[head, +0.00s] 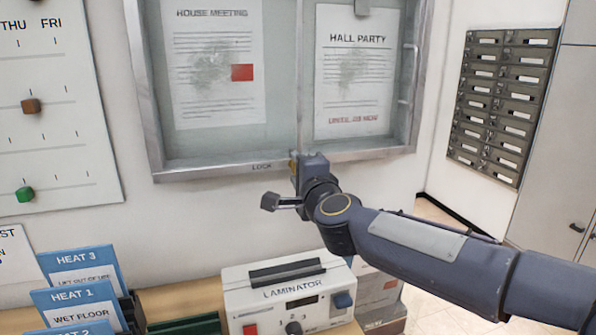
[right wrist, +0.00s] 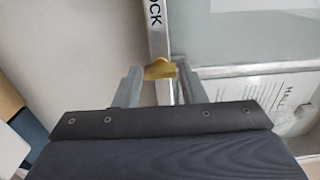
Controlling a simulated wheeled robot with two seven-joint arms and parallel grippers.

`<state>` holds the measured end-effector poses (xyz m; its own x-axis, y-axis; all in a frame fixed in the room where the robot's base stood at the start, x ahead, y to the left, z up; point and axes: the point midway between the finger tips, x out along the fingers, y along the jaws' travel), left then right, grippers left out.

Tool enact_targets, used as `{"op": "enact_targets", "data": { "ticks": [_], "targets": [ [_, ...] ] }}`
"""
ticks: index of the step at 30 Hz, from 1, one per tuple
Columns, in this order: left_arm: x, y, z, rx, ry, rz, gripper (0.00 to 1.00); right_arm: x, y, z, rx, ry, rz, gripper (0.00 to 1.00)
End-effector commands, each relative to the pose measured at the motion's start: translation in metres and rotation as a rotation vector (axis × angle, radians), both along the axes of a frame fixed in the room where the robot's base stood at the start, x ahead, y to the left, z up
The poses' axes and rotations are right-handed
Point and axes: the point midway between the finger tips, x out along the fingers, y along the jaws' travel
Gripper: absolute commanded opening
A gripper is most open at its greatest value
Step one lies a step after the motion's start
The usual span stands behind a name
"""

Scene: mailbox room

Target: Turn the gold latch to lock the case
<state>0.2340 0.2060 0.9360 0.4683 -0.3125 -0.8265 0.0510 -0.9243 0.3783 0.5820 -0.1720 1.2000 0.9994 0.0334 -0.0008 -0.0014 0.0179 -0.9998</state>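The case (head: 215,168) is a wall-mounted, silver-framed glass case with two notices inside. A gold latch (head: 292,165) sits on its bottom frame, just right of the word LOCK, and is mostly hidden by my right gripper (head: 298,160). In the right wrist view the gold latch (right wrist: 160,69) shows between the fingertips of my right gripper (right wrist: 158,75). My left gripper is not in view.
A laminator (head: 290,290) stands on the wooden shelf below the case. Blue-topped sign cards (head: 80,270) stand at lower left. A board with coloured pegs (head: 50,110) hangs at left. Grey mailboxes (head: 503,100) are on the right wall.

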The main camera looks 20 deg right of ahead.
Motion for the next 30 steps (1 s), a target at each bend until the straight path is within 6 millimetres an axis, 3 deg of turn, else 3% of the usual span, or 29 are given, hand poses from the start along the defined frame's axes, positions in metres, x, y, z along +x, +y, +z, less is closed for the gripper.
{"op": "enact_targets", "data": {
  "ticks": [3, 13, 24, 30],
  "targets": [
    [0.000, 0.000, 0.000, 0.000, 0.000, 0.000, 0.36, 0.000, 0.000, 0.000, -0.001, 0.000, 0.000, 0.53],
    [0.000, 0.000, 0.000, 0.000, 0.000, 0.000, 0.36, -0.004, 0.000, 0.001, -0.002, -0.001, 0.001, 0.53],
    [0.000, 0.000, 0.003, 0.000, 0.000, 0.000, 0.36, -0.061, -0.002, 0.001, -0.002, -0.002, 0.001, 0.53],
    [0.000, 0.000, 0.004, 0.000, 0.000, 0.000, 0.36, -0.077, -0.002, 0.000, -0.001, -0.001, 0.000, 0.53]
  ]
}}
